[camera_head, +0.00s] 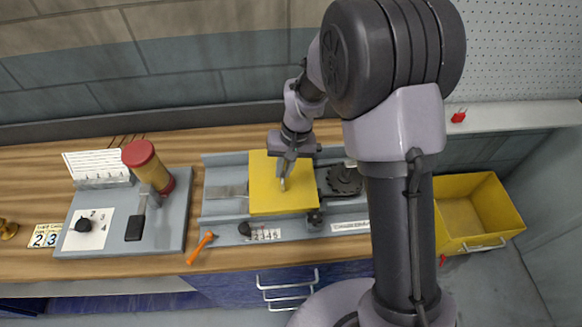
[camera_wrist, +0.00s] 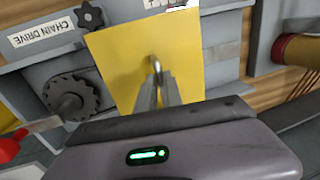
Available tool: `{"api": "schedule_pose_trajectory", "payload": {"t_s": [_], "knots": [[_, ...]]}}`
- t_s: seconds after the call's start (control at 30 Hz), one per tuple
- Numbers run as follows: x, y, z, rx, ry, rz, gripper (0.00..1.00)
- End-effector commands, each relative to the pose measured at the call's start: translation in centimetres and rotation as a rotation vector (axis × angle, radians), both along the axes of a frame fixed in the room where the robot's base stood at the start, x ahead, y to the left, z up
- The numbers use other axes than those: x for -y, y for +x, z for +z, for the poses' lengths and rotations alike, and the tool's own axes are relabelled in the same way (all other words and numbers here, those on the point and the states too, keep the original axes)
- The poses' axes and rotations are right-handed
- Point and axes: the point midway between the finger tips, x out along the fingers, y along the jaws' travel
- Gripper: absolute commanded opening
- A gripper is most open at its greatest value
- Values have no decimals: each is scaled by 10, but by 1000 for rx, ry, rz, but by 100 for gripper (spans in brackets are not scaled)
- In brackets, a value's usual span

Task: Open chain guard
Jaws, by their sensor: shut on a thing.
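The chain guard (camera_head: 264,198) is a yellow square panel on the grey chain drive unit (camera_head: 224,208) in the middle of the bench. It also shows in the wrist view (camera_wrist: 113,62), below the fingers. My gripper (camera_head: 284,181) is over the panel's middle and shut on its small grey handle. In the wrist view my gripper (camera_wrist: 156,80) closes around this handle (camera_wrist: 153,62). A dark toothed sprocket (camera_head: 345,179) is uncovered just right of the panel. What lies under the panel is hidden. I cannot tell how far the panel is tilted or shifted.
A black star knob (camera_wrist: 90,16) sits near the CHAIN DRIVE label (camera_wrist: 42,29). Left stands a grey panel (camera_head: 172,238) with a red-and-yellow cylinder (camera_head: 141,160). An orange tool (camera_head: 200,247) lies at the front. A yellow bin (camera_head: 508,207) is at right.

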Motion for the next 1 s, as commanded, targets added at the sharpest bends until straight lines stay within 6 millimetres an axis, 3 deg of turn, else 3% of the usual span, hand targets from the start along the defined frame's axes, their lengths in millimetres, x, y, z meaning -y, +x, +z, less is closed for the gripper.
{"api": "schedule_pose_trajectory", "payload": {"t_s": [0.3,0.5,0.7,1.0], "knots": [[-83,0,0,1,2,5,0],[-127,0,1,2,2,4,0],[-153,0,1,0,2,2,0],[-162,0,1,2,1,2,0]]}}
